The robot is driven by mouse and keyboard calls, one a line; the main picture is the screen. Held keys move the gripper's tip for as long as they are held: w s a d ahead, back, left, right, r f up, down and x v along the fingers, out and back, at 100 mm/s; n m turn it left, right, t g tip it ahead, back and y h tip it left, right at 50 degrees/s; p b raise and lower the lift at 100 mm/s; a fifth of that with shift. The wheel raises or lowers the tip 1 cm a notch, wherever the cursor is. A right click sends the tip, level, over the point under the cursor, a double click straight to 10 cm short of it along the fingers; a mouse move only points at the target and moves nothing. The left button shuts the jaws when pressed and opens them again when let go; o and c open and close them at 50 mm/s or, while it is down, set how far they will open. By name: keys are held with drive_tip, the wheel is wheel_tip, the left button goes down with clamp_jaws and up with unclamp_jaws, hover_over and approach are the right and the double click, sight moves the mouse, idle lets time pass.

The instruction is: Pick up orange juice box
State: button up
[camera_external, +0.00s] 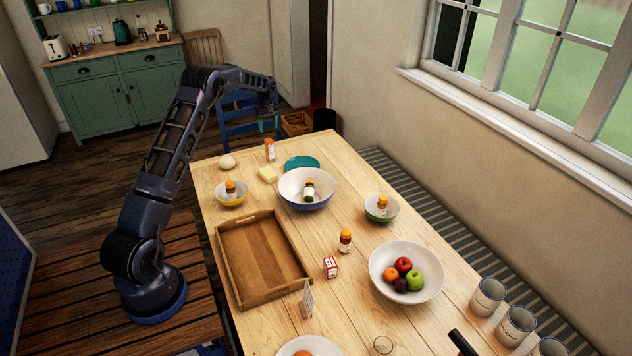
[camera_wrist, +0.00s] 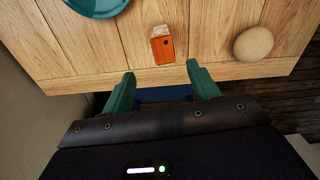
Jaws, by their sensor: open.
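The orange juice box (camera_external: 270,150) stands upright near the far end of the wooden table, between a pale round bun and a teal plate. In the wrist view its orange side (camera_wrist: 162,50) shows just beyond my fingertips, near the table edge. My gripper (camera_external: 268,122) is above and beyond the table's far end, with its green fingers pointing down. In the wrist view my gripper (camera_wrist: 161,80) is open and empty, its two fingers spread on either side of the box's line. The box is apart from both fingers.
The pale bun (camera_wrist: 253,43) is right of the box in the wrist view, and the teal plate (camera_wrist: 97,3) is left. A butter block (camera_external: 267,174), a large bowl (camera_external: 289,184) and a wooden tray (camera_external: 228,262) are nearby. A blue chair (camera_external: 237,128) stands at the table's far end.

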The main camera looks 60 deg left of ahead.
sight(269, 140)
wheel_tip(269, 140, down, 6)
drive_tip(key=shift+r, duration=0.25)
drive_tip(key=shift+s+d+f, duration=0.1)
drive_tip(key=shift+s+f, duration=0.05)
drive_tip(key=shift+f, duration=1.2)
drive_tip(key=shift+s+d+f, duration=0.1)
drive_tip(key=shift+s+f, duration=0.05)
drive_tip(key=shift+f, duration=1.15)
drive_tip(key=c, duration=1.2)
drive_tip(key=shift+a+r, duration=0.1)
